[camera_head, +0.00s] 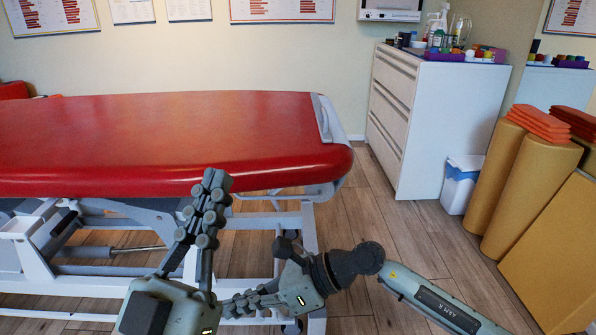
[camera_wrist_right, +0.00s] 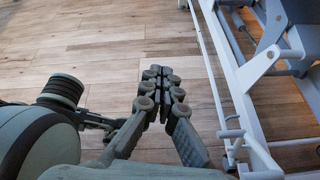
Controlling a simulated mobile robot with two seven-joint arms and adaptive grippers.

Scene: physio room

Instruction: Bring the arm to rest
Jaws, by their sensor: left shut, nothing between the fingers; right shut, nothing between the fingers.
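My left gripper (camera_head: 216,180) points up in the head view, in front of the near side of the red treatment table (camera_head: 190,130). Its fingers are together, with nothing between them. My right gripper (camera_head: 232,307) is lower, with its fingers pointing left, close beside the left gripper's body. In the right wrist view the right gripper (camera_wrist_right: 158,74) shows its fingertips together and empty above the wooden floor. I cannot tell from these views whether the two arms touch.
The table's white metal frame (camera_wrist_right: 235,95) runs close beside the right gripper. A white cabinet (camera_head: 450,120) with bottles on top stands at the back right. A small white-and-blue bin (camera_head: 460,185) and tan rolls (camera_head: 530,190) stand at right. Floor between is clear.

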